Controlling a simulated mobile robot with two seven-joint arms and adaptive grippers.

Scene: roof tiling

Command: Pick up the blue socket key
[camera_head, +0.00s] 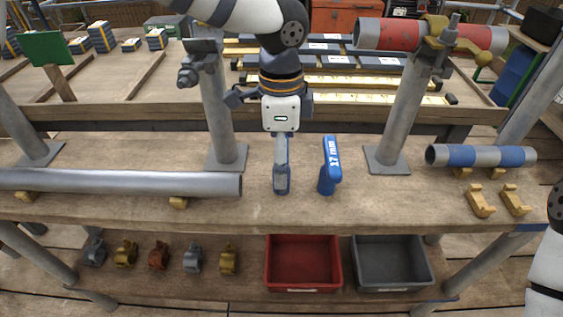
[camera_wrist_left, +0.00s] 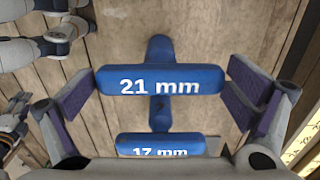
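Two blue socket keys with bar handles stand on the workbench. The key marked 21 mm (camera_wrist_left: 160,80) lies between my left gripper's two fingers in the left wrist view. The key marked 17 mm (camera_head: 330,165) stands to its right in the head view, and shows below it in the left wrist view (camera_wrist_left: 158,146). My left gripper (camera_head: 281,178) points down over the 21 mm key, open, with its pads beside the handle ends and not closed on it. In the head view its near finger hides the 21 mm key. My right gripper is not in view.
The workbench (camera_head: 110,150) holds a grey pipe (camera_head: 120,182) at left and a blue-banded pipe (camera_head: 480,156) at right. Upright scaffold posts (camera_head: 216,110) (camera_head: 400,110) stand behind. A red bin (camera_head: 303,238) and grey bin (camera_head: 392,240) sit on the lower shelf, beside several clamps (camera_head: 158,256).

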